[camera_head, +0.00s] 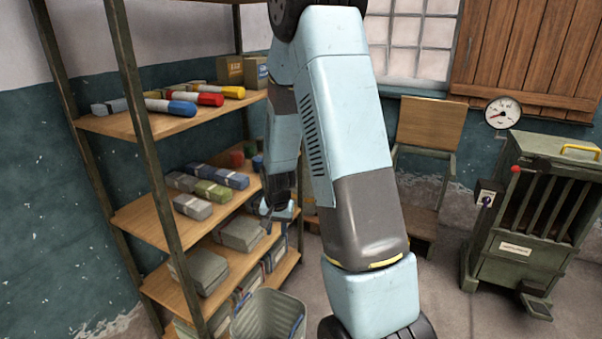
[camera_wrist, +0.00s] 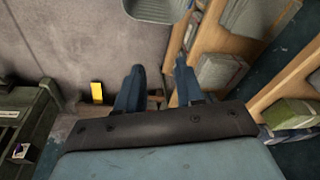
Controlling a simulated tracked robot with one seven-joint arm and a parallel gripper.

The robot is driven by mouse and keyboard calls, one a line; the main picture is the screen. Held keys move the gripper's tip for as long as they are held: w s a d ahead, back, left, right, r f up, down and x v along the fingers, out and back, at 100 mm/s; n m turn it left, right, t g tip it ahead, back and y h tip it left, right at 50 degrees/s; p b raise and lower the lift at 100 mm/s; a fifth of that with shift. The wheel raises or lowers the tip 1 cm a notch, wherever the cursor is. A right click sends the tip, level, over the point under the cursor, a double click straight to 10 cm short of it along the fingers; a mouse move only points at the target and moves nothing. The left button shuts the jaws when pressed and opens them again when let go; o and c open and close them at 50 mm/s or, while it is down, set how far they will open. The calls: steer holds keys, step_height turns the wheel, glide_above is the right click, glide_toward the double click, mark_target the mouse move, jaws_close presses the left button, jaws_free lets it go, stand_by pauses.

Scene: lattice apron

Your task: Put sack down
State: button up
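My gripper (camera_wrist: 159,68) is open, its two dark blue fingers well apart with nothing between them in the wrist view. In the head view my gripper (camera_head: 277,213) hangs at the right front edge of the shelf rack, partly hidden by my arm. Grey folded, sack-like bundles lie on the lower boards: one stack (camera_head: 240,233) just left of my gripper and another (camera_head: 200,270) nearer the front. A grey bundle (camera_wrist: 220,72) also shows right of the fingers in the wrist view. I cannot tell which is the task's sack.
The rack's upper board (camera_head: 118,124) holds coloured rolls and boxes. A grey bin (camera_head: 262,318) stands on the floor before the rack. A green slatted machine (camera_head: 520,235) and a wooden chair (camera_head: 428,130) stand to the right.

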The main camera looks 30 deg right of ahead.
steer(key=s+a+r+n+t, duration=0.15)
steer(key=s+r, duration=0.35)
steer(key=r, duration=0.6)
steer(key=s+a+r+n, duration=0.15)
steer(key=s+r, duration=0.35)
steer(key=r, duration=0.6)
steer(key=s+a+r+n+t, duration=0.1)
steer(key=s+r, duration=0.4)
steer(key=s, duration=0.3)
steer(key=s+a+r+n+t, duration=0.1)
steer(key=s+r+n, duration=0.1)
steer(key=s+r, duration=0.3)
steer(key=s, duration=0.2)
steer(key=shift+s+r+n, duration=0.2)
steer(key=shift+s+n, duration=0.1)
steer(key=shift+s, duration=0.05)
